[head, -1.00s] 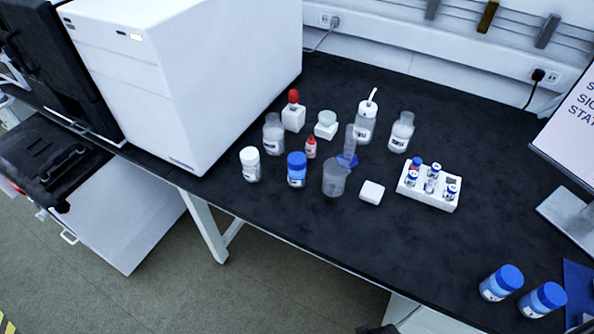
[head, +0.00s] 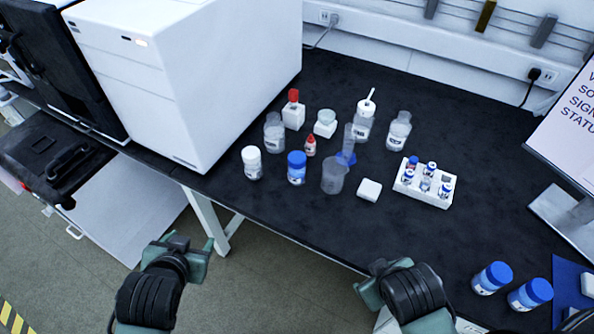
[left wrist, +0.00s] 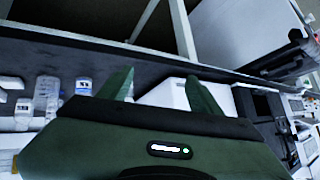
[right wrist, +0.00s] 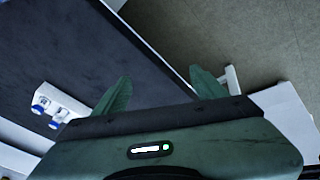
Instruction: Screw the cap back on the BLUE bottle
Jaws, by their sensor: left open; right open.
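A blue-capped bottle (head: 297,168) stands upright near the bench's front edge, between a white-capped bottle (head: 252,163) and an empty clear beaker (head: 333,176). Two more blue-capped bottles (head: 491,278) (head: 530,294) stand at the right. All three seem to have their caps on; I cannot tell how tightly. My left gripper (head: 188,247) is open and empty, in front of the bench at lower left. Its spread fingers show in the left wrist view (left wrist: 160,90). My right gripper (head: 384,277) is open and empty near the bench's front edge; its fingers also show apart in the right wrist view (right wrist: 160,92).
A white vial rack (head: 424,193) holds several blue-capped vials. A small white block (head: 369,190), a red-capped dropper bottle (head: 310,146) and clear bottles (head: 398,131) crowd the middle. A large white instrument (head: 190,80) stands left, a monitor (head: 565,125) right. Bare bench lies between rack and right-hand bottles.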

